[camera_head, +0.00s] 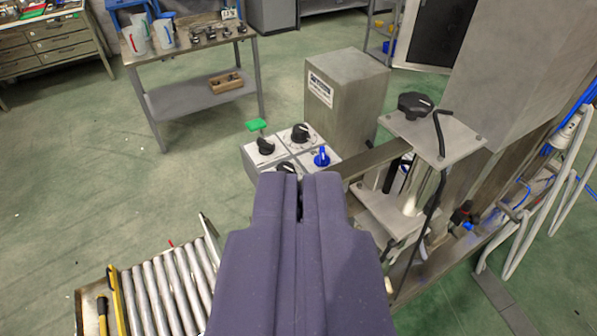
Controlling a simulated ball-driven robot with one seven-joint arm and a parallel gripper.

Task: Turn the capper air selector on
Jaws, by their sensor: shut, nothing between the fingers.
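A small grey control panel (249,157) with several rotary knobs stands ahead of my gripper. Its knobs include a black one at the left (265,146), a black one at the back (301,133) and a blue one at the right (322,157). Another black knob at the front (285,167) is partly hidden by my gripper. The labels are too small to read, so I cannot tell which knob is the capper air selector. My gripper (300,180) is shut and empty; in the picture its tips overlap the panel's front edge, and I cannot tell whether they touch it.
A metal box (345,90) stands behind the panel. A machine with a black handwheel (415,104) is to the right. A roller conveyor (165,290) lies at the lower left. A workbench (185,52) is at the back left. Green floor left of the panel is clear.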

